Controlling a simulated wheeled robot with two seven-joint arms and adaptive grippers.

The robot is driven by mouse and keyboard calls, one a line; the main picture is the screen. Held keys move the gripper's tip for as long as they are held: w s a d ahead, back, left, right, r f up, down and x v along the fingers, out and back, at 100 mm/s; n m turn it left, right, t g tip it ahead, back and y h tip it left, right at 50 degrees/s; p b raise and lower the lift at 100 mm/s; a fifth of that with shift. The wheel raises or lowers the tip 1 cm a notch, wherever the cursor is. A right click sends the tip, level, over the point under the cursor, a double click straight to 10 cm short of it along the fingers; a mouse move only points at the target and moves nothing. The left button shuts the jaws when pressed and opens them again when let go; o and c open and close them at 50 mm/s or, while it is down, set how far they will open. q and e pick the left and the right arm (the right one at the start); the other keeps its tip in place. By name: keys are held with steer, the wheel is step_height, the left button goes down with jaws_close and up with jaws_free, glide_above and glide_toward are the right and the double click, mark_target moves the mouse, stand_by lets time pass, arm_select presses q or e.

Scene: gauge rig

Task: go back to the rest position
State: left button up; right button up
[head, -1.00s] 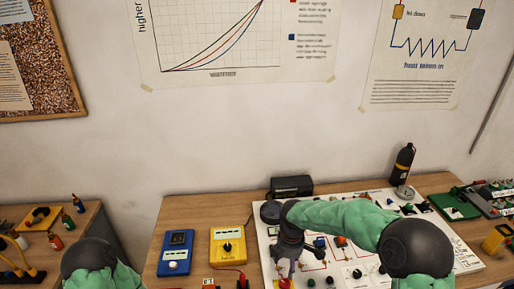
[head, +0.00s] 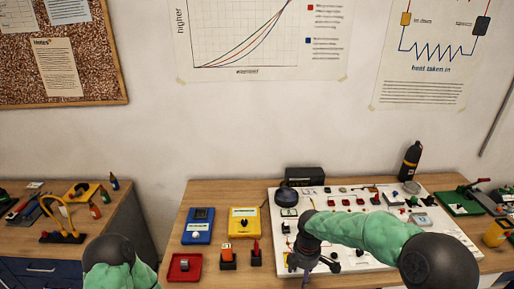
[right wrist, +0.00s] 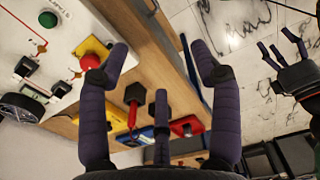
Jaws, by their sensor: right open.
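My right gripper (head: 303,272) is above the front left part of the white circuit board (head: 388,206) in the head view. In the right wrist view the same gripper (right wrist: 158,65) has its dark fingers spread wide, with nothing between them. The board also shows at the left of that view, with a red knob (right wrist: 90,60) on it. In the head view my left arm shows only at the bottom left, and its hand is hidden. The left gripper (right wrist: 277,45) shows at the right edge of the wrist view, fingers apart and empty.
A blue meter (head: 198,226), a yellow meter (head: 244,221) and a red box (head: 185,267) stand left of the board. A black bottle (head: 411,161) stands behind it. A side bench (head: 75,240) stands at the left, with a gap between it and the table.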

steer(key=s+a+f+m+y+b, duration=0.15)
steer(key=s+f+m, duration=0.25)
steer(key=f, duration=0.5)
steer(key=s+a+f+m+y+b, duration=0.1)
steer(key=s+a+f+m+b, duration=0.2)
steer(key=f, duration=0.7)
arm_select(q)
step_height(320, 180, down, 9)
steer(key=b, duration=0.4)
steer(key=shift+w, duration=0.35)
arm_select(e)
steer(key=s+f+m+y, duration=0.1)
steer(key=s+f+m, duration=1.2)
steer(key=s, duration=0.1)
steer(key=shift+s+m, duration=0.3)
steer(key=shift+s, duration=0.1)
